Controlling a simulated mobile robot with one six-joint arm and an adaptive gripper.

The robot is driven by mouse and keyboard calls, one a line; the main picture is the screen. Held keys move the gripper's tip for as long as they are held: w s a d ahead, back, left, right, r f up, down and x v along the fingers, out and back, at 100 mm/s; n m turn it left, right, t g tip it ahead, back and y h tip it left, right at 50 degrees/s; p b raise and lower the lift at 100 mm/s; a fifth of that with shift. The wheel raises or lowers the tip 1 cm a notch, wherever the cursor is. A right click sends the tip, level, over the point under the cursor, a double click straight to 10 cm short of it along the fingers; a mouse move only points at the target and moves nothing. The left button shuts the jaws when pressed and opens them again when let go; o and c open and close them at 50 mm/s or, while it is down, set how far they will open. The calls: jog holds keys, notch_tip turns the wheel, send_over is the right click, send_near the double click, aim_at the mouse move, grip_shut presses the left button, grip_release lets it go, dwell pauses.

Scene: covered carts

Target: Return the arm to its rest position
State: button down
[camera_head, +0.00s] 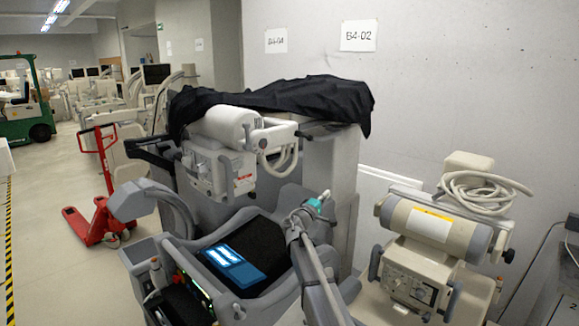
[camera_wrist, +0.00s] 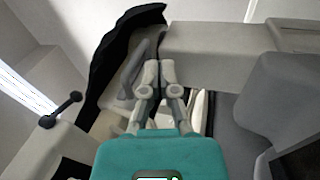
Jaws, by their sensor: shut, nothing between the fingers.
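My gripper (camera_head: 324,195) is at the end of my raised grey arm, in front of the covered cart (camera_head: 335,165) in the head view. Its teal body shows there, but the fingers are too small to read. In the wrist view my gripper (camera_wrist: 159,72) points away over its teal base, with its two grey fingers together and nothing held between them. A black cover (camera_head: 275,100) lies bunched over the top of the cart. The cover (camera_wrist: 103,62) also shows in the wrist view, left of the fingers. I see no contact between gripper and cart.
A beige machine (camera_head: 425,245) with a coiled hose (camera_head: 480,192) stands at right. A red pallet jack (camera_head: 98,195) and a green forklift (camera_head: 30,110) stand at left. A wall (camera_head: 430,90) closes off the back. The aisle floor (camera_head: 45,260) at left is clear.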

jog(key=s+d+f+m+g+y, duration=0.2)
jog(key=s+d+f+m+g, duration=0.3)
jog(key=s+f, duration=0.45)
jog(key=s+d+f+m+g+y, duration=0.2)
jog(key=s+d+f+g, duration=0.4)
jog(key=s, duration=0.6)
jog(key=s+a+f+m+g+y, duration=0.1)
jog(key=s+a+f+y, duration=0.3)
jog(key=s, duration=0.6)
jog(key=s+a+f+g+y, duration=0.3)
jog(key=s+y, duration=0.3)
jog(key=s, duration=0.5)
jog(key=shift+s+a+f+m+g, duration=0.2)
jog(key=shift+a+f+m+g, duration=0.2)
jog(key=shift+f, duration=0.35)
